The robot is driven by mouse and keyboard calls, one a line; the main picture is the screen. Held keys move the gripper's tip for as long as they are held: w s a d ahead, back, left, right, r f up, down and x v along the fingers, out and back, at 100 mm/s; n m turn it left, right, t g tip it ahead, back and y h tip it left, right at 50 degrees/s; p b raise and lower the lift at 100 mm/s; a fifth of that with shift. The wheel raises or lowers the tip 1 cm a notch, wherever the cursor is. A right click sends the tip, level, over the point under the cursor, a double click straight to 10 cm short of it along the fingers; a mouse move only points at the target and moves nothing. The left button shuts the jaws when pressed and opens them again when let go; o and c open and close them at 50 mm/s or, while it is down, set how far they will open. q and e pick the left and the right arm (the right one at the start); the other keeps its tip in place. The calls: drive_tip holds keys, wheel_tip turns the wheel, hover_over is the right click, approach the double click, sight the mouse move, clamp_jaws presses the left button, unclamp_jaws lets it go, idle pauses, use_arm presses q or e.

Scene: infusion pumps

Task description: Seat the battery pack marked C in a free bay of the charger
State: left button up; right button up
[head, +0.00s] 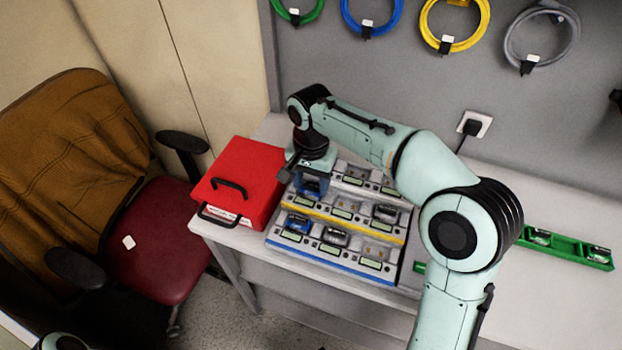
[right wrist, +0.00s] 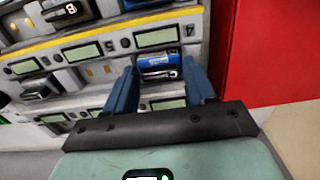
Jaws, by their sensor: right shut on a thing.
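The charger (head: 330,262) stands on the table with three stepped rows of bays. My right gripper (head: 308,190) is over the leftmost bay of the middle row. In the right wrist view its blue fingers (right wrist: 162,90) are shut on a blue battery pack (right wrist: 160,62), at the bay beside the number 4. Its letter is not readable, and I cannot tell whether it is fully down. A blue pack (head: 298,222) and a dark pack (head: 335,236) sit in the front row. Another dark pack (head: 385,213) sits in the middle row's right bay. My left gripper is out of view.
A red case (head: 240,170) stands close left of the charger. A green rack (head: 565,246) holding packs lies on the right of the table, partly behind my right arm. A chair (head: 150,240) stands left. Coiled cables hang on the wall behind.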

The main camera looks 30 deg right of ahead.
drive_tip(key=o, duration=1.2)
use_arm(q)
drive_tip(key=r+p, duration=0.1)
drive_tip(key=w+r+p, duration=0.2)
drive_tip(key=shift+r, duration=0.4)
use_arm(e)
wheel_tip(320, 180, up, 13)
drive_tip(key=shift+r, duration=0.2)
